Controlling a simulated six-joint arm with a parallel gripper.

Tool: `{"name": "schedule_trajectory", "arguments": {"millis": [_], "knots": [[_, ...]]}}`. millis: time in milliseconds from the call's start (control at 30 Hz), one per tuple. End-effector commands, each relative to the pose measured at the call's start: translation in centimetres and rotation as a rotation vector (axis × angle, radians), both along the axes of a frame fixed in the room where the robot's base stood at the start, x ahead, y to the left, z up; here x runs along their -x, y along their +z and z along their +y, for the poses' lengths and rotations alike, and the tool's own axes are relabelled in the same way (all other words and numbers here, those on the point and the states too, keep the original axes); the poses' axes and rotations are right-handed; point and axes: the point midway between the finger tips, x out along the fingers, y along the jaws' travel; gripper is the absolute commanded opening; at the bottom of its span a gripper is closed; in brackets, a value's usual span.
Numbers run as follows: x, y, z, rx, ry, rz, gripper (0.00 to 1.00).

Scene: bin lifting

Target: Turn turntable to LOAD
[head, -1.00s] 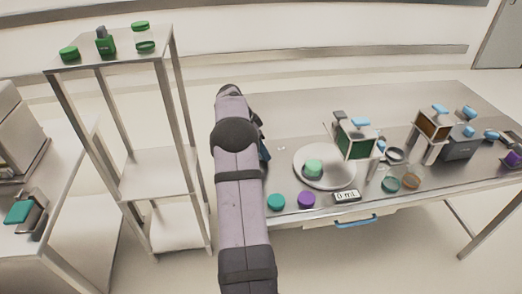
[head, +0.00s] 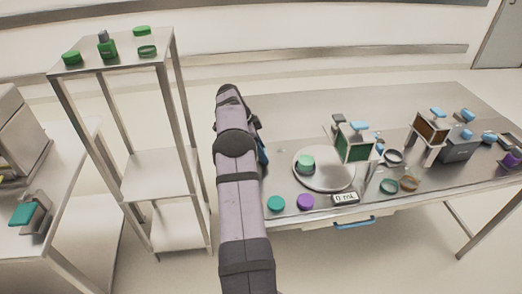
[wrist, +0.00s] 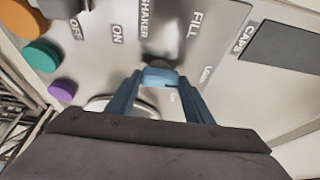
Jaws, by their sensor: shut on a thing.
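The turntable (head: 335,183) is a pale round disc on the steel table in the head view. A green-capped item (head: 306,162) sits on its left part. In the wrist view, a blue handle (wrist: 160,77) lies between the blue fingers of my gripper (wrist: 160,88), which is shut on it. A small label that seems to read Load (wrist: 207,75) is just right of the handle. In the head view my arm hides most of the gripper and the handle. Part of a pale round thing (wrist: 105,103) shows beside the left finger; I cannot tell what it is.
A teal cap (head: 276,203), a purple cap (head: 306,202) and a display (head: 345,198) lie along the front edge. A green-fronted dispenser (head: 355,146) stands behind the turntable. A shelf rack (head: 160,170) with green items on top stands left of my arm.

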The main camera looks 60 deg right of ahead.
Motion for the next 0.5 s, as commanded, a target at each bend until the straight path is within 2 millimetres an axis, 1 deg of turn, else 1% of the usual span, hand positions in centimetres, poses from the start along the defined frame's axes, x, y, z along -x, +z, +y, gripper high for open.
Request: {"name": "schedule_trajectory", "arguments": {"millis": [33,100,367,500], "knots": [[-0.06,0.09,-0.01,0.001,0.000,-0.002,0.52],[-0.06,0.08,-0.01,0.001,0.001,-0.002,0.66],[-0.04,0.03,0.00,0.000,0.000,-0.001,0.66],[-0.21,0.41,0.08,0.002,0.001,-0.002,0.66]]}}
